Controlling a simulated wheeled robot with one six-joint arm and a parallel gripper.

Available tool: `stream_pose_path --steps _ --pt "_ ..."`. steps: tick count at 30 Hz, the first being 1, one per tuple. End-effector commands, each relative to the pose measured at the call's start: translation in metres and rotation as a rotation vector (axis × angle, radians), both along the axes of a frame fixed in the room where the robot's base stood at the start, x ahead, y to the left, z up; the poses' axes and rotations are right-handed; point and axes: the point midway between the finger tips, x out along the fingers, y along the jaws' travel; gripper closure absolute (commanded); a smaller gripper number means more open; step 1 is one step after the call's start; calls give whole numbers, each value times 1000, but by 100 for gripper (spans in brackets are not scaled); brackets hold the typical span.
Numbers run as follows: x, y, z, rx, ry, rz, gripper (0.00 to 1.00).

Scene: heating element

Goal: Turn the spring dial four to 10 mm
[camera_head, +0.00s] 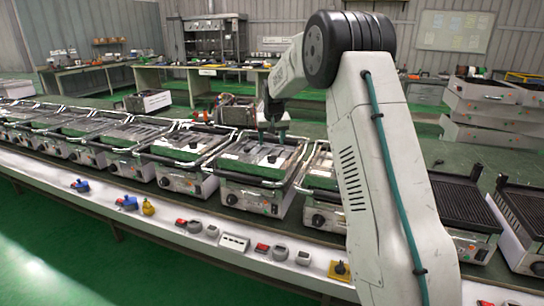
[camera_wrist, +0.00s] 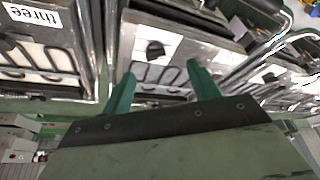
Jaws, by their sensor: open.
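My gripper (camera_wrist: 161,80) is open and empty; its two green fingers stand apart in the wrist view. A black dial (camera_wrist: 155,49) sits on a light metal unit (camera_wrist: 190,37) a little beyond the fingertips, roughly in line with the gap between them, not held. No "four" label is readable. In the head view my gripper (camera_head: 273,122) hangs above the row of units, partly behind my arm. A black dial (camera_head: 272,158) shows on the unit below it; its setting cannot be read.
A row of similar units (camera_head: 128,133) with raised bar handles stands close together on a long conveyor. Several small coloured parts, including a yellow one (camera_head: 148,207), lie along its front edge. Black ribbed grills (camera_head: 460,205) stand at the right. Green floor is open at lower left.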

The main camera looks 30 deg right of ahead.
Motion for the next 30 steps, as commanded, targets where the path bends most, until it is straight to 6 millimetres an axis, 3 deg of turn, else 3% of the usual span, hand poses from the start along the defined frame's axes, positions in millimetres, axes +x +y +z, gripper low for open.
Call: stream_pose_path --steps 1,6,19,30 --pt "9 -8 -11 -1 -5 -8 40" --pt "24 -22 -29 -4 -16 -22 40" --pt "46 -31 -87 -3 -15 -22 40" --pt "51 -33 -99 -4 -17 -21 40"
